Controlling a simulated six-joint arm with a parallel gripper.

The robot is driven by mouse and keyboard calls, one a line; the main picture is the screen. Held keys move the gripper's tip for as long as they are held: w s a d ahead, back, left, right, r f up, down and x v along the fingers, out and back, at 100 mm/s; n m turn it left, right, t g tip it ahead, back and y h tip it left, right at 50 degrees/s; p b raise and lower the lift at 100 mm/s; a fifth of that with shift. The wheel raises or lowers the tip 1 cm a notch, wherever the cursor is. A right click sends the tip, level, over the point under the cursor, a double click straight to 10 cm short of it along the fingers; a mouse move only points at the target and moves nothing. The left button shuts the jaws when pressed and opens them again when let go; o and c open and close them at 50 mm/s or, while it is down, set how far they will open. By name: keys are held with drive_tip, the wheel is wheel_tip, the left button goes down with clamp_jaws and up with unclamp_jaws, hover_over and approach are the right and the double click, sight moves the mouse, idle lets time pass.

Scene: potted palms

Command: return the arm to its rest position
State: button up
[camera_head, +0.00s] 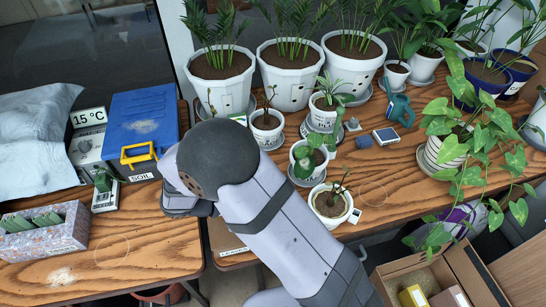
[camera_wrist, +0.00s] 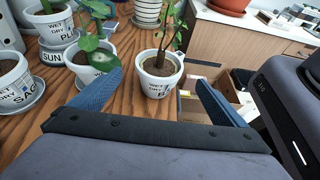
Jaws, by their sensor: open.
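My gripper (camera_wrist: 159,80) shows in the wrist view with its two blue fingers spread wide and nothing held between them. A small white pot (camera_wrist: 157,85) with a leafy stem stands upright on the wooden table beyond the fingers, seen between them. In the head view my arm (camera_head: 285,225) reaches up from the bottom edge, and its dark rounded joint (camera_head: 217,150) is left of the middle, over the table. The gripper's fingers cannot be made out in the head view, hidden by the arm.
Small white pots (camera_head: 330,205) stand close to my arm's right. Large white pots (camera_head: 290,80) line the back. A blue soil box (camera_head: 140,125) and a patterned box (camera_head: 45,240) are on the left. An open cardboard box (camera_head: 460,265) is low at right. Bare table lies front left.

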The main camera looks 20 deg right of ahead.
drive_tip(key=s+r+m+y+p, duration=0.2)
drive_tip(key=m+y, duration=0.4)
drive_tip(key=m, duration=0.3)
drive_tip(key=s+d+r+m+y+p, duration=0.1)
drive_tip(key=s+m+y+p, duration=0.2)
drive_tip(key=s+m+y, duration=0.2)
drive_tip(key=m+y, duration=0.2)
drive_tip(key=m, duration=0.2)
drive_tip(key=shift+d+r+p, duration=0.15)
drive_tip(key=shift+r+p, duration=0.25)
